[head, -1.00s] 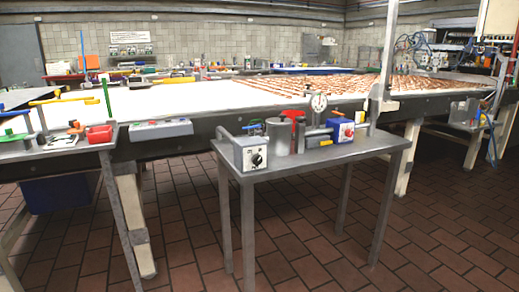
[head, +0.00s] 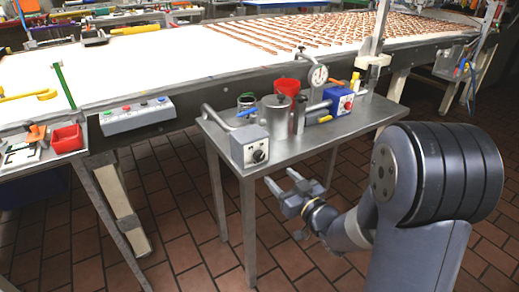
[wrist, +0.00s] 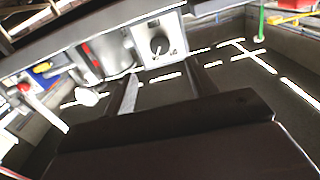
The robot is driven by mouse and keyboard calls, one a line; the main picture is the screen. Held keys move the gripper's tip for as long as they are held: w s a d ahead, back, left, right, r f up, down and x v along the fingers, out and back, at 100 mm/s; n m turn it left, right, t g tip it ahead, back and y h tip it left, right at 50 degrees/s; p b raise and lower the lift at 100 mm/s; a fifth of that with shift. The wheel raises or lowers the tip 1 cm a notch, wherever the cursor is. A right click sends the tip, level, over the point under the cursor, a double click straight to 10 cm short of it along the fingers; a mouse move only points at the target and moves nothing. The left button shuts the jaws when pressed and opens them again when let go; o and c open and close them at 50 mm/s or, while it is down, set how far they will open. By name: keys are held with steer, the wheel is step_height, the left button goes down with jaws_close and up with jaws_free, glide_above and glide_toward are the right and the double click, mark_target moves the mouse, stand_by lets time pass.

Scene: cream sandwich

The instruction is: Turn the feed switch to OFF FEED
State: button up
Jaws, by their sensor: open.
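A grey box with a white front plate and a black rotary knob (head: 258,156), apparently the feed switch, stands at the front left corner of the small metal table (head: 315,133). The knob also shows in the wrist view (wrist: 158,46), near the top centre, with a pale pointer. Its lettering is too small to read, so I cannot tell its setting. My gripper (head: 281,179) is open and empty, just in front of and below the table's front edge, apart from the switch. In the wrist view its two fingers point up towards the switch plate.
Behind the switch stand a grey metal cylinder (head: 275,113), a red cup (head: 287,87), a dial gauge (head: 318,75) and a blue box with a red knob (head: 342,101). A button panel (head: 137,115) is on the conveyor's side. The tiled floor before the table is clear.

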mark_target(261, 158)
steer(key=x, duration=1)
steer(key=shift+w+a, duration=0.1)
steer(key=shift+w, duration=0.05)
steer(key=c, duration=1)
